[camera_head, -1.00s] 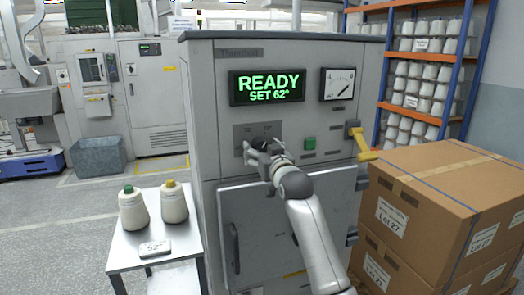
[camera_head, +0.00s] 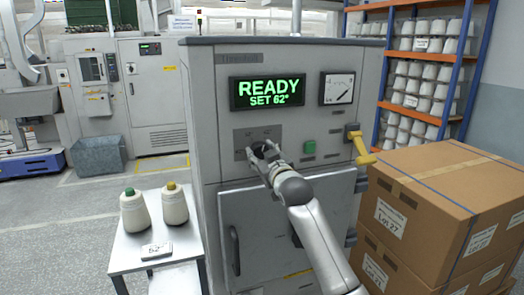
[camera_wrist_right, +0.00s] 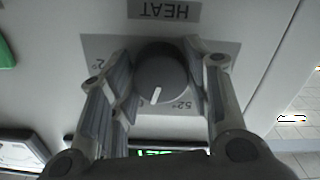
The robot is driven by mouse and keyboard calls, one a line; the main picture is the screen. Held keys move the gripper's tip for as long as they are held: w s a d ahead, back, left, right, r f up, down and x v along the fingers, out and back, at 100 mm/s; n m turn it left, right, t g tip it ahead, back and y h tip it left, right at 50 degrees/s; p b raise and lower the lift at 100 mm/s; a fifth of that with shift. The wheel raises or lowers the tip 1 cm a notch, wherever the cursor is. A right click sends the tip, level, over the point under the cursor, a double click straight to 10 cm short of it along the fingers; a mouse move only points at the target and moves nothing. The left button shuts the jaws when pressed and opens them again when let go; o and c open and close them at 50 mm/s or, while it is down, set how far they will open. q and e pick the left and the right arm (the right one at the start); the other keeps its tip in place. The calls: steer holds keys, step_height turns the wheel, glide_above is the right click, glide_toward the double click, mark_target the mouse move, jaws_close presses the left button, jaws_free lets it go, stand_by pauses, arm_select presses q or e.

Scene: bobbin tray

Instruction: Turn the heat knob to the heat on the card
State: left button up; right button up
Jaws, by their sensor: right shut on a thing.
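My right gripper (camera_head: 265,152) is at the front of the grey heat machine (camera_head: 222,70). The wrist view shows its two fingers on either side of the round dark heat knob (camera_wrist_right: 160,75), shut on it. The knob's white mark points down in that upside-down view, near a "52°" label; a "HEAT" plate (camera_wrist_right: 165,10) sits by the knob. The display (camera_head: 267,92) reads "READY SET 62°" in green. A small card (camera_head: 157,250) lies on the side table; its print is too small to read surely now. My left gripper is not in view.
The side table (camera_head: 130,262) holds two yarn cones, one green-topped (camera_head: 134,212), one yellow-topped (camera_head: 174,205). A green button (camera_head: 309,147) and a yellow handle (camera_head: 360,145) are right of the knob. Stacked cartons (camera_head: 420,190) stand at the right.

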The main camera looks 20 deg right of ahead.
steer(key=shift+d+r+n+p, duration=0.1)
steer(key=shift+n+p, duration=1.2)
steer(key=shift+n, duration=0.85)
steer(key=shift+r+n+p, duration=0.1)
steer(key=shift+n+p, duration=1.2)
steer(key=shift+n, duration=0.85)
steer(key=o, duration=1)
steer(key=shift+f, duration=0.1)
